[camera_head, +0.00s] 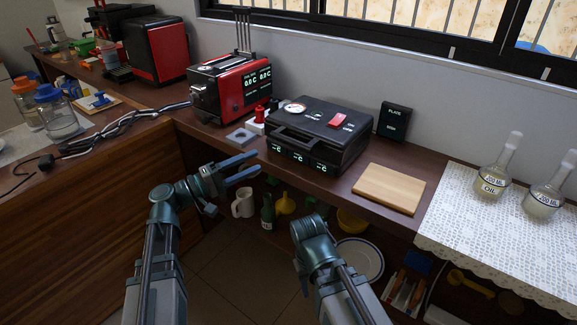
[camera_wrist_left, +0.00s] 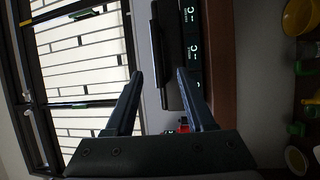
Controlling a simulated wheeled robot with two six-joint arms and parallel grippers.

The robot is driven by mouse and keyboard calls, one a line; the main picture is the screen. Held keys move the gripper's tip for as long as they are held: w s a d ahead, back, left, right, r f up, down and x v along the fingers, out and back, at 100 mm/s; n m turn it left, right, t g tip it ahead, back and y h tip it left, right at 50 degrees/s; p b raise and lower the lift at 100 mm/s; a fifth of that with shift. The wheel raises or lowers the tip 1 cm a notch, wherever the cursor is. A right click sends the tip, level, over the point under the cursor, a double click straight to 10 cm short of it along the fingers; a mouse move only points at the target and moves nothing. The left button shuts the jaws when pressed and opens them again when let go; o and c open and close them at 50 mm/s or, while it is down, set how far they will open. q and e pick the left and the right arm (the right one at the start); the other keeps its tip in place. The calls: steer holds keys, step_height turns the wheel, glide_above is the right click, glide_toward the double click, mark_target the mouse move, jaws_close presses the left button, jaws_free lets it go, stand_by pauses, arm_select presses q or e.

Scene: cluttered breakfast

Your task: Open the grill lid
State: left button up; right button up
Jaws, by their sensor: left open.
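The black grill (camera_head: 325,125) stands on the wooden counter with its lid (camera_head: 318,113) down. A dark bar handle (camera_head: 295,137) runs along the lid's front, above the lit displays. My left gripper (camera_head: 257,162) is open and empty, in front of and to the left of the grill, pointing right. In the left wrist view, its two fingertips (camera_wrist_left: 160,72) appear either side of the dark handle bar (camera_wrist_left: 159,60), with the grill's displays (camera_wrist_left: 192,40) beyond the right finger. Nothing shows contact with the handle. My right arm is low in front of the counter; its gripper does not show.
A wooden board (camera_head: 389,188) lies to the right. A black plate-labelled box (camera_head: 394,121) stands behind. Shelves below hold a mug (camera_head: 243,204) and bottles.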

mark_target(290, 138)
arm_select(q)
steer(key=shift+t, duration=0.3)
steer(key=p+x, duration=0.2)
steer(key=x, duration=1.1)
steer(key=shift+w+a+r, duration=0.15)
arm_select(e)
steer(key=shift+s+r, duration=0.2)
steer(key=shift+r, duration=0.55)
arm_select(q)
jaws_close()
stand_by(0.4)
